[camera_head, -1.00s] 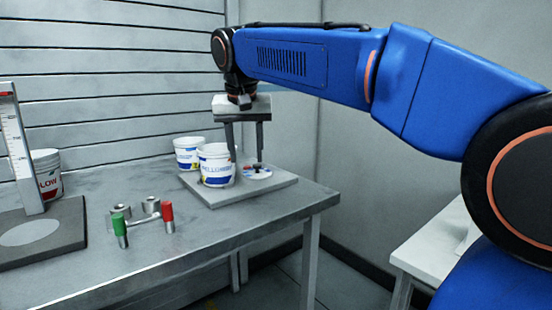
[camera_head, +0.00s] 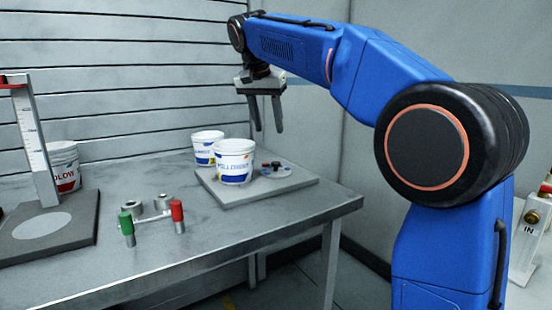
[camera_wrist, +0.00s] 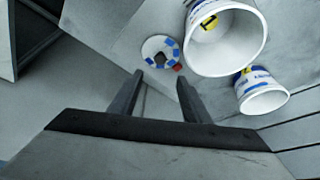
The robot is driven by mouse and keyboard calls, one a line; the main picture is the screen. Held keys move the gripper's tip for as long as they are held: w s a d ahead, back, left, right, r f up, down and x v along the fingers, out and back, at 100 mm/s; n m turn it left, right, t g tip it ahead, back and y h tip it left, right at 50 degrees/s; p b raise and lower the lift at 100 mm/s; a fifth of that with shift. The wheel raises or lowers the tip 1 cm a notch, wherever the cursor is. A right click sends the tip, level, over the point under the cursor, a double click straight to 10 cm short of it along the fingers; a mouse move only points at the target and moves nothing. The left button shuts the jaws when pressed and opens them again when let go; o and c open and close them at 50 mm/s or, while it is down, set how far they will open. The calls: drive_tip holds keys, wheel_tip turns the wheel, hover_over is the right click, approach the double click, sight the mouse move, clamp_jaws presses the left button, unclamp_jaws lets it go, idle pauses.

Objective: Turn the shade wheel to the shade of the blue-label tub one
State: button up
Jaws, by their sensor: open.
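The shade wheel (camera_head: 283,170) is a small pale disc with blue patches around its rim and a dark knob (camera_head: 276,164) on it. It lies on a grey board, right of the front tub; it also shows in the wrist view (camera_wrist: 153,47). A white tub with a blue label (camera_head: 234,161) stands upright on the board. A second white tub with blue print (camera_head: 207,147) stands behind it to the left. My gripper (camera_head: 267,130) is open and empty, above the board and apart from the wheel. In the wrist view its fingers (camera_wrist: 160,78) point towards the wheel's side.
The grey board (camera_head: 222,196) sits near the table's right end. A fixture with green and red handles (camera_head: 154,215) stands left of it. Farther left are a tub with red print (camera_head: 65,167) and an upright scale on a dark plate (camera_head: 70,238). The table front is clear.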

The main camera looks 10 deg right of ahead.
sight(275, 163)
drive_tip(key=x, duration=1.3)
drive_tip(key=shift+f, duration=0.1)
drive_tip(key=c, duration=1)
